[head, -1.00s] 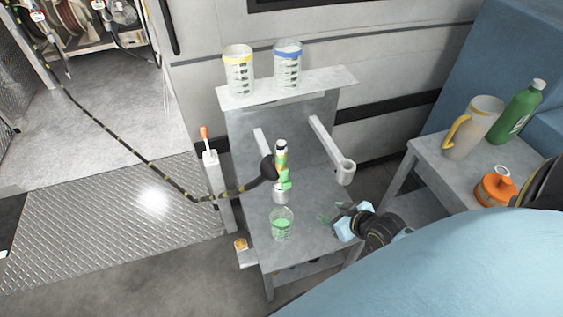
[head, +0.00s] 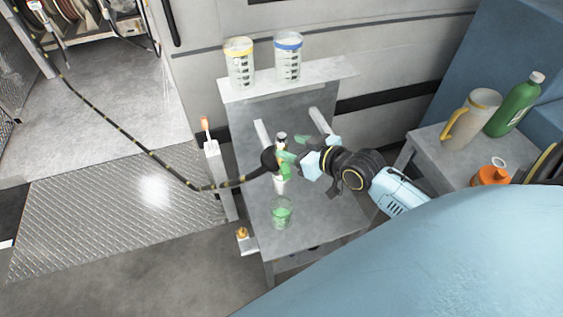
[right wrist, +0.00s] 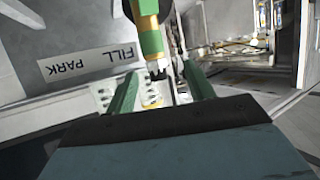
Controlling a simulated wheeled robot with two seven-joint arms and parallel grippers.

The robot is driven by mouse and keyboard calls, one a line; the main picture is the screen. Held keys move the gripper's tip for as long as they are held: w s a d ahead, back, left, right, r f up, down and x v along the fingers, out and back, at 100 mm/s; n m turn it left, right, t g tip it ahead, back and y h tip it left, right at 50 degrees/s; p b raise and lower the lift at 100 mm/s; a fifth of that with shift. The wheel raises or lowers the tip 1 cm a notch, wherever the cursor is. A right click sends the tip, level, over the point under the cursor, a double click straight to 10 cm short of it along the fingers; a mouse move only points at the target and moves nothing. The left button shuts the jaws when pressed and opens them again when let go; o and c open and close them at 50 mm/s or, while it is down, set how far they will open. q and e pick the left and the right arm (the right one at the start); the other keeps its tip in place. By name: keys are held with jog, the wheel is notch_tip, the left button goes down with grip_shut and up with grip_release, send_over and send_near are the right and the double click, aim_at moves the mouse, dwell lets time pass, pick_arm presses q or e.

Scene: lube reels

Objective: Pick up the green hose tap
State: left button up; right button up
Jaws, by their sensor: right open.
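The green hose tap (head: 281,170) hangs upright at the end of a black hose with yellow bands (head: 165,168). It is held over the grey stand, above a clear cup with green liquid (head: 281,212). In the right wrist view my right gripper (right wrist: 160,70) is open, one finger on each side of the tap's end. My left gripper is not in view.
Two measuring jars, yellow-rimmed (head: 240,64) and blue-rimmed (head: 288,57), stand on the stand's top shelf. An orange-tipped lever (head: 205,124) is left of the stand. A side table at right holds a jug (head: 472,117) and green bottle (head: 514,104). A FILL PARK label (right wrist: 88,62) shows in the wrist view.

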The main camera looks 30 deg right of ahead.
aim_at(285, 143)
jog(key=x, duration=0.5)
jog(key=shift+w+d+f+b, duration=0.2)
jog(key=shift+w+d+b, duration=0.1)
jog(key=shift+w, duration=0.05)
grip_shut()
